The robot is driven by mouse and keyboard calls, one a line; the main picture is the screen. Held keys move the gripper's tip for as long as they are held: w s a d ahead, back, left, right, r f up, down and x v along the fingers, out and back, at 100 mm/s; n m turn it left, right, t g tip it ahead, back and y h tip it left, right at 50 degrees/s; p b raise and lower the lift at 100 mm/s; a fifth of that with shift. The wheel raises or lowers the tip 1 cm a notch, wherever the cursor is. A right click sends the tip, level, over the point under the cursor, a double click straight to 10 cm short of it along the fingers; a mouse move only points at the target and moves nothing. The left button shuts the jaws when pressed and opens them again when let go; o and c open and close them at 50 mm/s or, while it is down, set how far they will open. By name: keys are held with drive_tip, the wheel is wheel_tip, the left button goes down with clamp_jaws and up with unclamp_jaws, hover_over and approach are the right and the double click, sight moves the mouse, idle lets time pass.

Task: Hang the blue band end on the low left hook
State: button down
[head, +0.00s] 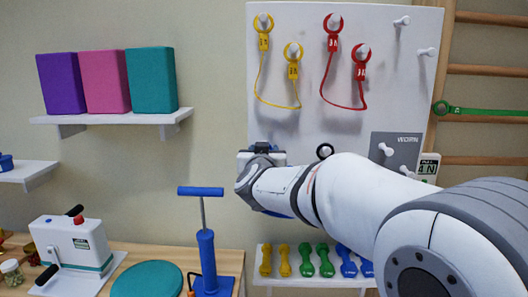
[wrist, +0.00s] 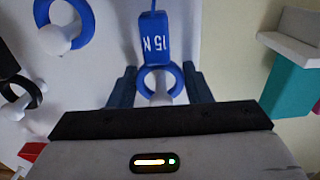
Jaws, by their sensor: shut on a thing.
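The held blue band end (wrist: 155,45) has a tag marked 15 N and a ring, seen in the wrist view. My gripper (wrist: 160,88) is shut on the ring, one finger on each side. A white hook (wrist: 160,97) shows inside the ring's opening; I cannot tell whether the ring is around it or only in front of it. The band's other blue ring (wrist: 83,22) is around another white hook (wrist: 55,40). In the head view my gripper (head: 262,157) is at the lower left of the white hook board (head: 290,135), hiding the held end.
Yellow (head: 263,75) and red (head: 329,75) bands hang on upper hooks. A shelf with blocks (head: 152,80) is to the left, a dumbbell shelf (head: 318,281) below. A blue-handled pump (head: 205,255) stands lower left.

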drive_tip(key=shift+r, duration=0.25)
drive_tip(key=shift+r+p, duration=0.25)
drive_tip(key=shift+p, duration=0.35)
drive_tip(key=shift+s, duration=0.2)
drive_tip(key=shift+s, duration=2.2)
drive_tip(key=s+p, duration=0.1)
drive_tip(key=s, duration=0.1)
drive_tip(key=shift+s, duration=0.4)
